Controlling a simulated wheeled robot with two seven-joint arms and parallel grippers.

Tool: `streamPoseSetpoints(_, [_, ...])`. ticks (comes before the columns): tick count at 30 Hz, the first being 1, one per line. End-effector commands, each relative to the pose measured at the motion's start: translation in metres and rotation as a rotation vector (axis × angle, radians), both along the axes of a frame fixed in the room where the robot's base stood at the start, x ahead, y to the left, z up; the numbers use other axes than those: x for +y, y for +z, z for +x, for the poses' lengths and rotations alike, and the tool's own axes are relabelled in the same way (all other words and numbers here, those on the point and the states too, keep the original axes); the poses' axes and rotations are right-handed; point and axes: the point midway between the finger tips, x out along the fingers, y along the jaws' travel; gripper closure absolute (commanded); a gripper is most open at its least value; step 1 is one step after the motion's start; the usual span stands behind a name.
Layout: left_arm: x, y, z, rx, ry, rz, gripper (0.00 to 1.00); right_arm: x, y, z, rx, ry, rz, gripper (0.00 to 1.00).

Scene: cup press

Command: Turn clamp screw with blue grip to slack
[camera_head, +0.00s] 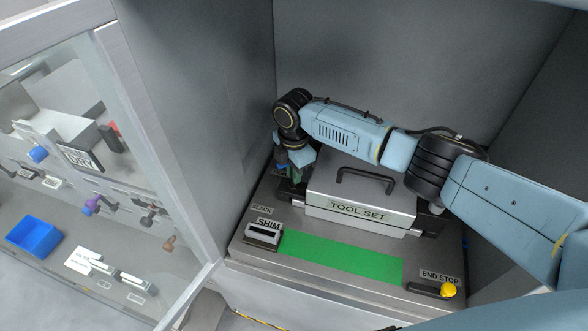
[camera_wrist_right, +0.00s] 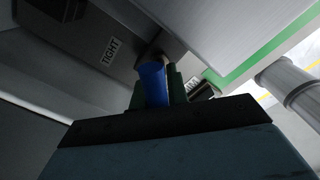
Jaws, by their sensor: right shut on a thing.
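The blue grip (camera_wrist_right: 153,84) of the clamp screw is upright in the right wrist view, between the dark green fingers of my right gripper (camera_wrist_right: 160,88). The gripper is shut on it. In the head view my right gripper (camera_head: 290,168) is at the back left of the grey fixture, left of the tool set box, and mostly hides the screw there. A SLACK label (camera_head: 262,210) is on the fixture in front of the gripper. A TIGHT label (camera_wrist_right: 110,50) shows beside the grip in the wrist view. My left gripper is not in view.
The TOOL SET box (camera_head: 360,211) with a black handle stands right of the gripper. A SHIM block (camera_head: 263,233), a green strip (camera_head: 340,259) and a yellow END STOP knob (camera_head: 448,290) are in front. Grey walls enclose the fixture; a glass panel (camera_head: 110,190) stands at left.

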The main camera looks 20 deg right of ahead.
Motion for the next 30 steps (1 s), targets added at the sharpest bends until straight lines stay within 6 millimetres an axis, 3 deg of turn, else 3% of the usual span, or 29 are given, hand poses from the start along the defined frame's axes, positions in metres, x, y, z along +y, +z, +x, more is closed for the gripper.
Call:
streamPoseSetpoints(18, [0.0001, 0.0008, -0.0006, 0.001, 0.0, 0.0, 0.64, 0.0005, 0.001, 0.0006, -0.002, 0.051, 0.001, 1.0])
streamPoseSetpoints(19, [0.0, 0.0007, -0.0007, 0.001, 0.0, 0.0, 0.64, 0.0005, 0.001, 0.0006, -0.002, 0.051, 0.001, 0.82])
streamPoseSetpoints(24, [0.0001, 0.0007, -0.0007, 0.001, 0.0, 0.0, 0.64, 0.0003, 0.0007, 0.0003, -0.001, 0.049, 0.0, 0.61])
streamPoseSetpoints(30, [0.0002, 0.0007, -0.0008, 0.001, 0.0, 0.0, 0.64, 0.0001, 0.0003, 0.0002, 0.0, 0.048, -0.001, 0.61])
